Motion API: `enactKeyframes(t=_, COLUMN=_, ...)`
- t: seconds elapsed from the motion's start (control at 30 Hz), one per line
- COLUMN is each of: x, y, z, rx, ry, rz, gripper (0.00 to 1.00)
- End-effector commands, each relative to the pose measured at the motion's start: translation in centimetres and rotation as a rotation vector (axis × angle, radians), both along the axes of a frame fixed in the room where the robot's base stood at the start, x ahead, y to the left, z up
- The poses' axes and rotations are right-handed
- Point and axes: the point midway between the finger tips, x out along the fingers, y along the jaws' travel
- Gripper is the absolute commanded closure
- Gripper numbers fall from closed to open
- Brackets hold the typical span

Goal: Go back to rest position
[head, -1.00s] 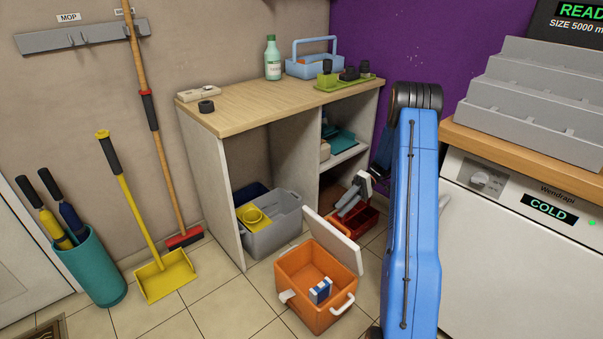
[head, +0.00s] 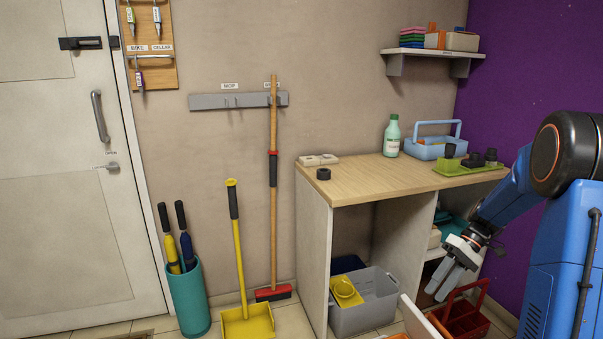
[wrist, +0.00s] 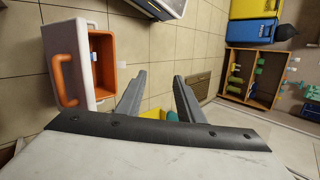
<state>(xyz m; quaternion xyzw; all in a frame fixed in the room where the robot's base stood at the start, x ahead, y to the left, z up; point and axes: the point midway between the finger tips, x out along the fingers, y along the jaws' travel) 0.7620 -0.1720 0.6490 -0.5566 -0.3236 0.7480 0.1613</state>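My gripper (head: 440,284) hangs at the right in the head view, in front of the lower shelf opening of the wooden-topped bench (head: 352,180).
A grey crate (head: 365,312) and a red caddy (head: 465,318) stand low by the bench. A yellow dustpan (head: 248,325), a broom (head: 273,185) and a teal bin (head: 188,300) are at the left.

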Motion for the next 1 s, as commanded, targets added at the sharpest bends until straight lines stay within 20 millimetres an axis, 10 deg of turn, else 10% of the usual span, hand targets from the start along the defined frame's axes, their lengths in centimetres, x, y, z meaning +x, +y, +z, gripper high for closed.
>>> enactKeyframes(t=1.0, x=-16.5, y=8.9, z=10.8, rx=-0.521, ry=-0.315, rz=-0.156, gripper=0.66)
